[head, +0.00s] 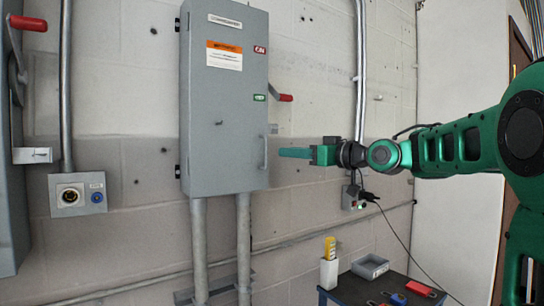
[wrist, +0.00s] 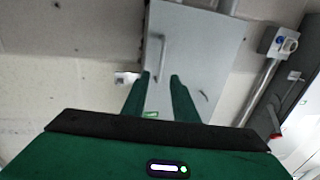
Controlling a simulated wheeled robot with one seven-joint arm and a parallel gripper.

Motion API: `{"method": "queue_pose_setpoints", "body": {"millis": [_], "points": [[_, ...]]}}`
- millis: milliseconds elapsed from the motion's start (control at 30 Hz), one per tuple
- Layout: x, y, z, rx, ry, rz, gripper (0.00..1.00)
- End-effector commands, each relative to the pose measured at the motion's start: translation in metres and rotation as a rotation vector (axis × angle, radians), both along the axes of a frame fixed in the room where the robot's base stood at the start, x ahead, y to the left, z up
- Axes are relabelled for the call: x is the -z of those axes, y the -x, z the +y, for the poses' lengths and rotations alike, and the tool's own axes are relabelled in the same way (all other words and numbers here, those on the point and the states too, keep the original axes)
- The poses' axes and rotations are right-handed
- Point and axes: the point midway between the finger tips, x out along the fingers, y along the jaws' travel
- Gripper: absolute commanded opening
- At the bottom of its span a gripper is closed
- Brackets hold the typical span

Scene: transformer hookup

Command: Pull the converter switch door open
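The grey converter switch box (head: 220,120) hangs on the wall in the head view, and its front door looks shut. A slim vertical handle (head: 265,152) sits at the door's lower right edge. In the wrist view the door (wrist: 205,45) and its handle (wrist: 160,58) lie ahead of the fingers. My green gripper (head: 284,153) is just right of the handle at about its height, seemingly apart from it. In the wrist view my gripper (wrist: 160,76) has its two fingers spread, with nothing between them; the handle shows just beyond the tips.
A red lever (head: 285,97) sticks out of the box's right side above my gripper. Conduits (head: 243,240) run down below the box. A socket box (head: 78,194) is at left. A low table (head: 345,290) with a grey tray (head: 370,267) and small items stands below.

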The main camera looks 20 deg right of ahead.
Motion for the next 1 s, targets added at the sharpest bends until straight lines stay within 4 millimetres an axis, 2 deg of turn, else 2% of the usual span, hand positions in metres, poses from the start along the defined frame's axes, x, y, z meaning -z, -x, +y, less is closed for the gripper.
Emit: {"method": "queue_pose_setpoints", "body": {"millis": [200,433,633,933,1000], "points": [[0.001,-0.034,0.022,-0.005,0.000,0.001,0.26],[0.001,-0.063,0.038,-0.003,0.000,0.002,0.26],[0.000,-0.075,0.044,-0.001,0.000,0.001,0.26],[0.001,-0.076,0.045,0.000,0.001,0.002,0.26],[0.001,-0.076,0.044,0.000,0.001,0.002,0.09]]}}
